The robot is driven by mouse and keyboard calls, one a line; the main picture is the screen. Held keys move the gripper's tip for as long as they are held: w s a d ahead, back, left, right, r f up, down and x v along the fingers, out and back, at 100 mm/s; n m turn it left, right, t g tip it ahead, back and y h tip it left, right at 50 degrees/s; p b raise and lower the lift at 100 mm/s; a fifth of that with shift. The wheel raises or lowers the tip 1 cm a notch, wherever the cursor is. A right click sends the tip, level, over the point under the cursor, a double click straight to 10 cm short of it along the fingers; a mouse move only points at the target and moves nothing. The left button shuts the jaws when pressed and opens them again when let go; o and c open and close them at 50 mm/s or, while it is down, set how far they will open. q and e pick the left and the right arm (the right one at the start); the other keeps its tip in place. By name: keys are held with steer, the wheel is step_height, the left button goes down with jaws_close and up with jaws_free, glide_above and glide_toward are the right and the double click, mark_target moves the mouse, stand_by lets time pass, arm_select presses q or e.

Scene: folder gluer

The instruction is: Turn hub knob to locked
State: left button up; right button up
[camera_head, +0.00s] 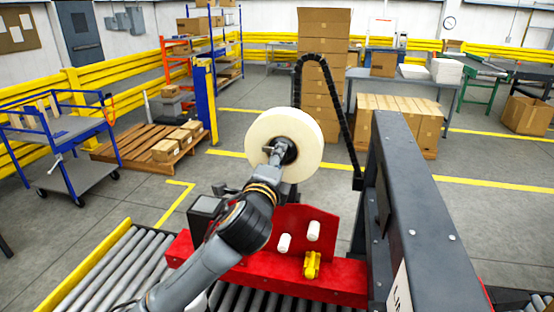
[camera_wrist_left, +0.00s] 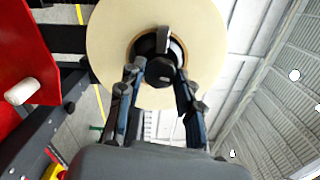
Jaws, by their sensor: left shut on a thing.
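A large cream tape roll (camera_head: 308,134) is mounted upright on a dark hub above the red machine frame. The roll also fills the top of the left wrist view (camera_wrist_left: 112,45). The black hub knob (camera_wrist_left: 160,70) is at the roll's centre, with a short grey bar (camera_wrist_left: 163,40) pointing up from it in that view. My left gripper (camera_head: 281,152) is at the hub, its fingers shut around the knob from two sides. In the head view the gripper hides most of the knob. My right gripper is not in view.
The red frame (camera_head: 310,275) carries white rollers (camera_head: 314,231) and a yellow part (camera_head: 312,265) below the roll. A dark upright beam (camera_head: 425,230) stands close on the right. A roller conveyor (camera_head: 105,268) runs at lower left. Behind are a pallet (camera_head: 130,150) and box stacks.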

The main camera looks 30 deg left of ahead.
arm_select(q)
steer(key=shift+n, duration=1.2)
steer(key=shift+r, duration=0.1)
steer(key=o, duration=1.1)
steer(key=shift+c, duration=0.2)
steer(key=shift+o, duration=0.4)
steer(key=shift+w, duration=0.15)
steer(key=v, duration=0.7)
steer(key=shift+s, duration=0.25)
